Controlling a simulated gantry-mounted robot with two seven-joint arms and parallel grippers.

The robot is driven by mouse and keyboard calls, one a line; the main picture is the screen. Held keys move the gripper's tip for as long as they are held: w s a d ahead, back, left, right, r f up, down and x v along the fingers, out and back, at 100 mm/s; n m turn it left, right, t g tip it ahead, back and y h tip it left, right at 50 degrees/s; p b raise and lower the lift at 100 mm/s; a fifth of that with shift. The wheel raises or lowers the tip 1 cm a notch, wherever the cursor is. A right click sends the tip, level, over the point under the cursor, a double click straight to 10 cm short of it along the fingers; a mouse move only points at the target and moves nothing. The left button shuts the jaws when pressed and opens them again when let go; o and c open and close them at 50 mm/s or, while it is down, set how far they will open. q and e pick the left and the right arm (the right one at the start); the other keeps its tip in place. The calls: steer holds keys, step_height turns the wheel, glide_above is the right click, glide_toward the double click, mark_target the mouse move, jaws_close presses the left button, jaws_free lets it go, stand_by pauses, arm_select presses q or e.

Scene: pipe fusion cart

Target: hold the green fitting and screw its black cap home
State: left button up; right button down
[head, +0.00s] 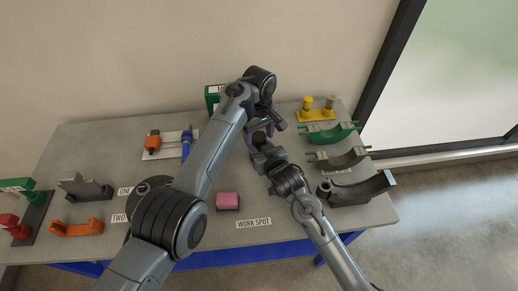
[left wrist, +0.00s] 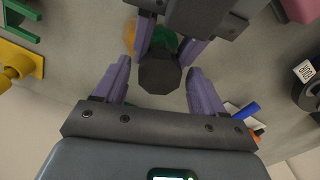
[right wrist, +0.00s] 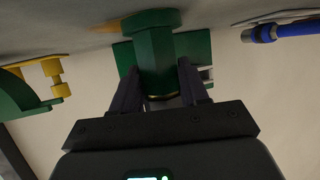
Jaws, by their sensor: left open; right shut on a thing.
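The green fitting (right wrist: 155,55) is between the fingers of my right gripper (right wrist: 158,68), which is shut on it. In the left wrist view the black cap (left wrist: 159,76) is a dark many-sided disc in front of the green fitting (left wrist: 164,42). It lines up with the fitting's end; how far it is seated is hidden. My left gripper (left wrist: 158,66) is open, with one purple finger on each side of the cap and clear gaps to it. In the head view both grippers meet above the table, and the arms largely hide the fitting and cap.
A pink block (head: 228,201) lies above the "WORK SPOT" label (head: 254,223). Curved saddles (head: 362,189) and a yellow fixture (head: 317,110) stand at right. A blue-handled tool (head: 187,143) lies behind my left arm. Orange (head: 76,229) and red (head: 9,222) parts lie at left.

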arm_select(q)
steer(key=c, duration=1.1)
steer(key=m, duration=0.3)
steer(key=o, duration=1.2)
